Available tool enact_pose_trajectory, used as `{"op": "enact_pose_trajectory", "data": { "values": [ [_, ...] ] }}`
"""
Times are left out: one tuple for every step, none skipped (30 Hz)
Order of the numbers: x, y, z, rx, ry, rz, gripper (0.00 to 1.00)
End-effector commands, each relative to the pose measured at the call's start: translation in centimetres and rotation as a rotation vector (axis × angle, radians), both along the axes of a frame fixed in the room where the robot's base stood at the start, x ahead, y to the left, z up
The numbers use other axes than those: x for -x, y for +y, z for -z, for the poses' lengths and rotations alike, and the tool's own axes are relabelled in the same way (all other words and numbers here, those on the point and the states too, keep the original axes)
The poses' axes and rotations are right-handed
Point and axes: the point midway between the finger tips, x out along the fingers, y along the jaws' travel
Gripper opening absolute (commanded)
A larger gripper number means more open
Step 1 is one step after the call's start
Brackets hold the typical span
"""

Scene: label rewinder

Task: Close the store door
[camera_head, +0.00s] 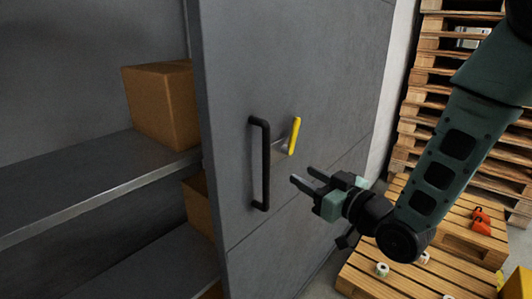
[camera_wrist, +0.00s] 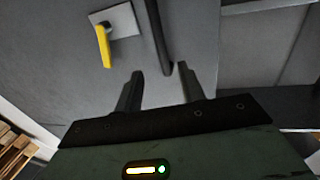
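The grey store door (camera_head: 310,90) stands open in the head view, with shelves showing to its left. It carries a black vertical bar handle (camera_head: 259,165) and a yellow lever (camera_head: 294,136) to the right of it. My gripper (camera_head: 303,179) is open and empty, in front of the door to the right of the handle's lower part. In the wrist view my gripper (camera_wrist: 158,85) has its fingers apart, with the lower end of the black handle (camera_wrist: 158,38) just beyond the gap between the fingertips. The yellow lever (camera_wrist: 104,46) is at the upper left there. I see no contact with the handle.
A cardboard box (camera_head: 162,104) sits on the upper grey shelf (camera_head: 90,185), and another box (camera_head: 198,205) is below. Stacked wooden pallets (camera_head: 425,100) stand at the right.

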Motion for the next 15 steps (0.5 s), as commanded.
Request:
{"op": "enact_pose_trajectory", "data": {
  "values": [
    [-0.7, 0.8, -0.3, 0.000, 0.000, -0.003, 0.40],
    [-1.2, 1.2, -0.3, 0.000, 0.001, -0.003, 0.40],
    [-1.9, 1.7, -0.4, -0.001, -0.001, -0.002, 0.40],
    [-2.3, 2.1, -0.3, -0.001, 0.001, -0.002, 0.40],
    [-2.8, 2.6, -0.3, 0.000, 0.001, -0.002, 0.40],
    [-3.4, 3.1, -0.4, 0.000, 0.000, -0.003, 0.40],
    [-3.9, 3.5, -0.3, -0.001, 0.001, -0.002, 0.40],
    [-4.4, 3.9, -0.4, 0.000, 0.001, -0.002, 0.40],
    [-5.0, 4.5, -0.3, 0.000, 0.001, -0.002, 0.40],
    [-5.5, 4.9, -0.4, -0.001, 0.001, -0.001, 0.40],
    [-6.0, 5.3, -0.4, 0.000, 0.001, -0.002, 0.40],
    [-6.6, 5.8, -0.3, 0.001, 0.002, -0.001, 0.40],
    [-7.1, 6.2, -0.4, -0.001, 0.001, -0.001, 0.40],
    [-7.5, 6.6, -0.3, 0.000, 0.001, -0.001, 0.40],
    [-8.1, 7.1, -0.3, 0.001, 0.002, -0.002, 0.40]
  ]
}}
